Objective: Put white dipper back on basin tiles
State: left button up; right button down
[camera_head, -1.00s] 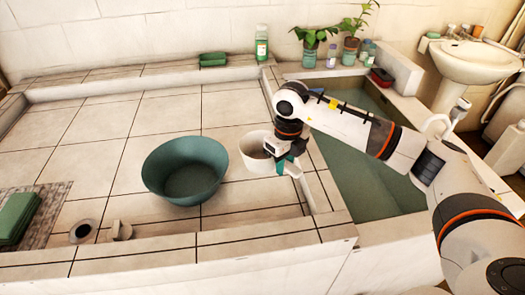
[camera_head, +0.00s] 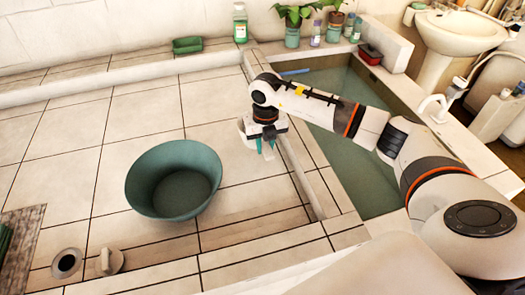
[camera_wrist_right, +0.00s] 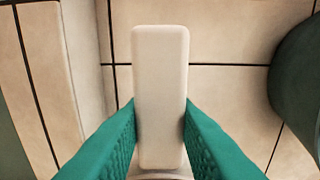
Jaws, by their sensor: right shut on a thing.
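The white dipper (camera_head: 242,128) is mostly hidden behind my right gripper in the head view, over the tiled surface (camera_head: 130,120) right of the green basin. Its pale, block-shaped handle (camera_wrist_right: 160,65) fills the middle of the right wrist view. My right gripper (camera_head: 266,148) points down, with its teal fingers (camera_wrist_right: 160,115) on both sides of the handle, shut on it. The dipper's cup is almost wholly hidden. I cannot tell whether the dipper touches the tiles. My left gripper is not in view.
The round green basin (camera_head: 150,200) stands left of the gripper. A raised tile ledge (camera_head: 285,155) separates the tiles from the water trough (camera_head: 350,90). A grey stopper-like piece (camera_head: 109,262) and a drain ring (camera_head: 66,263) lie at the front left. Tiles behind the basin are clear.

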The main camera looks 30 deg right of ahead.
jog(key=shift+f, duration=0.4)
jog(key=shift+w+f, duration=0.1)
jog(key=shift+f, duration=0.25)
notch_tip(320, 180, down, 2)
jog(key=shift+f, duration=0.8)
jog(key=c, duration=1.2)
grip_release()
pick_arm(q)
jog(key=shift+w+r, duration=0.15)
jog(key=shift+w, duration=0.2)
pick_arm(e)
jog(key=shift+o, duration=0.2)
jog(key=shift+r, duration=0.1)
